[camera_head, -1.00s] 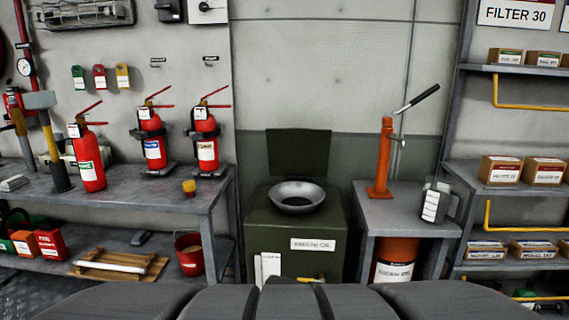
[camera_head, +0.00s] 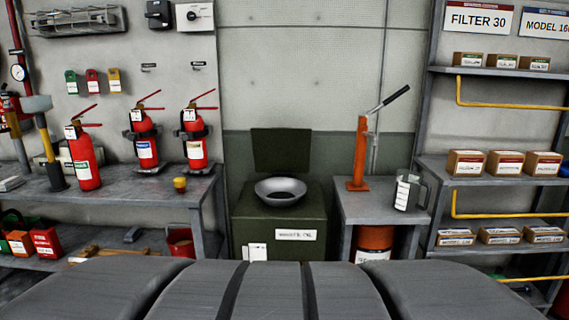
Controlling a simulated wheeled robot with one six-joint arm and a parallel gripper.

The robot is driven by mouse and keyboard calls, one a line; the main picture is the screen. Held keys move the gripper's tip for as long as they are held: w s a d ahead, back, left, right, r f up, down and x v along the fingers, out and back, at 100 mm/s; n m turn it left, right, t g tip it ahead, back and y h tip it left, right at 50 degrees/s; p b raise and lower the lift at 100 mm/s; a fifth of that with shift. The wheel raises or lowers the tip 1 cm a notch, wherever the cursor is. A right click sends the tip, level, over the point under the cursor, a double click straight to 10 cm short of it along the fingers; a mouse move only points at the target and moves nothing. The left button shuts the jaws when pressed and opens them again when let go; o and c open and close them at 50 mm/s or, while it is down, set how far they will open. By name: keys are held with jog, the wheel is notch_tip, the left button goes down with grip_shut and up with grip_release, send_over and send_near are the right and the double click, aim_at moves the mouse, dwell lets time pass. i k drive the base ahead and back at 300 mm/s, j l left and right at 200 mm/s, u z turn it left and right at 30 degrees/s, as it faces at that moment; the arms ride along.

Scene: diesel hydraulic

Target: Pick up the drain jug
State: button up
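The drain jug appears to be the grey jug (camera_head: 408,191) with a white label and a handle on its right side. It stands upright on the small grey table (camera_head: 378,214), right of the orange hand pump (camera_head: 360,155). A grey metal bowl or funnel (camera_head: 280,191) sits on the dark green waste oil box (camera_head: 279,228), whose lid is raised. My gripper is not in view. Dark grey rounded parts, likely my own body, fill the bottom of the view.
A workbench (camera_head: 120,191) with several red extinguishers stands at left. Shelves (camera_head: 492,155) with small boxes and yellow rails (camera_head: 510,104) stand right of the jug. An orange drum (camera_head: 374,239) is under the small table. A red bucket (camera_head: 181,243) is under the workbench.

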aim_at(408, 184)
jog(key=i+l, duration=0.25)
jog(key=i, duration=0.15)
jog(key=i+l+z, duration=0.15)
jog(key=i+l, duration=0.15)
jog(key=i, duration=0.15)
jog(key=i+l, duration=0.2)
jog(key=i, duration=0.2)
jog(key=l+z, duration=0.05)
